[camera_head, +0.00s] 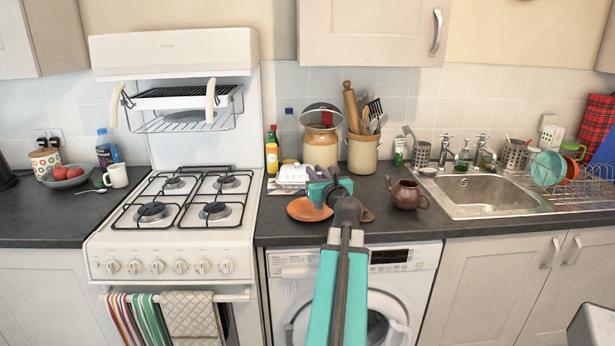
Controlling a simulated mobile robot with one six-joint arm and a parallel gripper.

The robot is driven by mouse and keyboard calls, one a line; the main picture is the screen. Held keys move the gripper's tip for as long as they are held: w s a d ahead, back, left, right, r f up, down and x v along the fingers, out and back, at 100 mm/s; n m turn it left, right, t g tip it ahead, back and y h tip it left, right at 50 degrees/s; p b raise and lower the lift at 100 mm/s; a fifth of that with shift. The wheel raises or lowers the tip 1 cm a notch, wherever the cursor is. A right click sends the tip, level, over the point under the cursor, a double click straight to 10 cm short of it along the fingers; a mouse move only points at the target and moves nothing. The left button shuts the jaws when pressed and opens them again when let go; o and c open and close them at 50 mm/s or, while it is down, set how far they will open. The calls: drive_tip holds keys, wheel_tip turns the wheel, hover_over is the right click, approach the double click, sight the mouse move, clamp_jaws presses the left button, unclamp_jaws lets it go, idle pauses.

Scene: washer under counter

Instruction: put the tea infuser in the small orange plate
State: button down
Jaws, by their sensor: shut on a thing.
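The small orange plate (302,209) lies on the dark counter, right of the stove and near the front edge. My gripper (322,174) is above and behind the plate's right part, and my arm covers some of that side. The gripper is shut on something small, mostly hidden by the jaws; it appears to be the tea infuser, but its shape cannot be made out. I cannot tell its exact height above the counter.
A brown teapot (407,195) stands right of my arm. The stove (180,225) is left, the sink (485,192) right.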

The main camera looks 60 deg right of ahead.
drive_tip(key=shift+a+f+x, duration=0.1)
drive_tip(key=shift+f+x, duration=0.05)
drive_tip(key=shift+x, duration=1.05)
drive_tip(key=shift+a+f+x, duration=0.1)
drive_tip(key=shift+x, duration=1.1)
drive_tip(key=shift+w, duration=0.2)
drive_tip(key=shift+w+d+f, duration=0.1)
drive_tip(key=shift+w+f, duration=0.1)
drive_tip(key=shift+f, duration=0.4)
drive_tip(key=shift+w+d+f, duration=0.1)
drive_tip(key=shift+w+f, duration=0.05)
drive_tip(key=shift+f, duration=0.5)
drive_tip(key=shift+w+d+f, duration=0.15)
drive_tip(key=shift+w+f, duration=0.05)
drive_tip(key=shift+f, duration=0.4)
drive_tip(key=shift+f+b, duration=0.15)
drive_tip(key=shift+b, duration=0.2)
drive_tip(key=c, duration=1.7)
unclamp_jaws()
drive_tip(key=shift+o, duration=0.2)
